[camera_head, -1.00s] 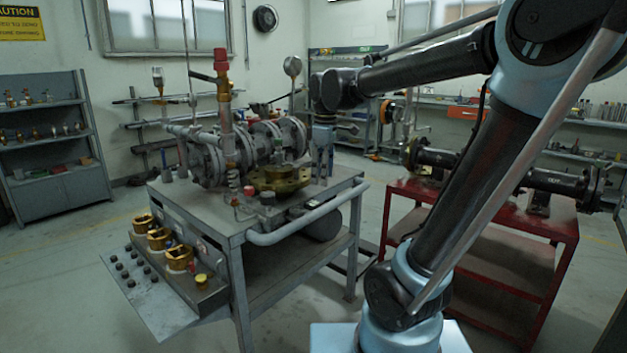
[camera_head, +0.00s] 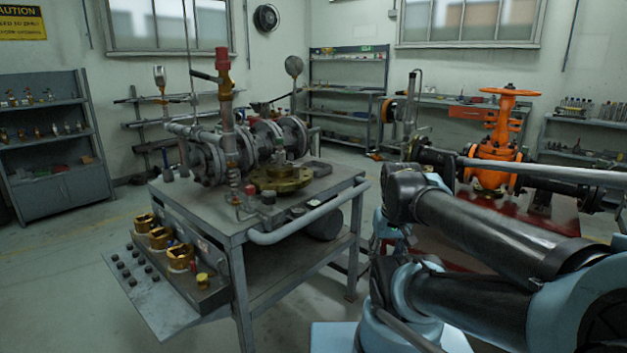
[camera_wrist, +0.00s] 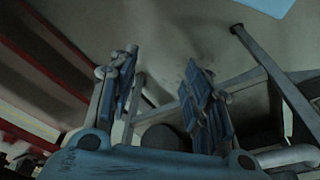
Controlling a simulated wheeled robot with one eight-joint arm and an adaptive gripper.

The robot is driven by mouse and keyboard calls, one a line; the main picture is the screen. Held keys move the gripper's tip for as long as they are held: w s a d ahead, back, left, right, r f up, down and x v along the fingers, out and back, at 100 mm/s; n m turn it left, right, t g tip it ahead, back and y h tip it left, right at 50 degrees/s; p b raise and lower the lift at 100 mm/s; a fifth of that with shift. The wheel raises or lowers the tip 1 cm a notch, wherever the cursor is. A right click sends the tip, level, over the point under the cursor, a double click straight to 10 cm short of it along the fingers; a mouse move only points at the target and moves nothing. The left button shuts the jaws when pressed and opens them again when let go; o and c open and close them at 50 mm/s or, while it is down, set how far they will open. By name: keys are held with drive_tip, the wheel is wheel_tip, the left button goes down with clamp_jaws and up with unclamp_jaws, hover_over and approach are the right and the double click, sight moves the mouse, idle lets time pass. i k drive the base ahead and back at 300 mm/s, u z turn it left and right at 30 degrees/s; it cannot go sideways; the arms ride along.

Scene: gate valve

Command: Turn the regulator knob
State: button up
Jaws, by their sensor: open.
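The grey workbench (camera_head: 210,222) carries a pipe and flange assembly (camera_head: 245,145). A red-topped vertical fitting (camera_head: 222,62) rises from it, and a small red knob (camera_head: 268,198) sits near the bench's front edge. I cannot tell which of these is the regulator knob. My gripper (camera_wrist: 160,82) is open and empty in the wrist view, its two blue fingers apart. In the head view it is mostly hidden by my folded arm, to the right of the bench. No knob shows clearly between the fingers.
A red table (camera_head: 540,232) at right carries a black pipe with an orange gate valve (camera_head: 493,150); my arm covers part of it. A handrail (camera_head: 312,213) runs along the bench's front right. Grey shelves (camera_head: 50,150) stand at left. Floor is clear between bench and shelves.

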sight(268, 197)
drive_tip(key=u, duration=0.35)
drive_tip(key=k, duration=1.25)
drive_tip(key=z, duration=0.4)
drive_tip(key=i, duration=1)
drive_tip(key=u, duration=0.05)
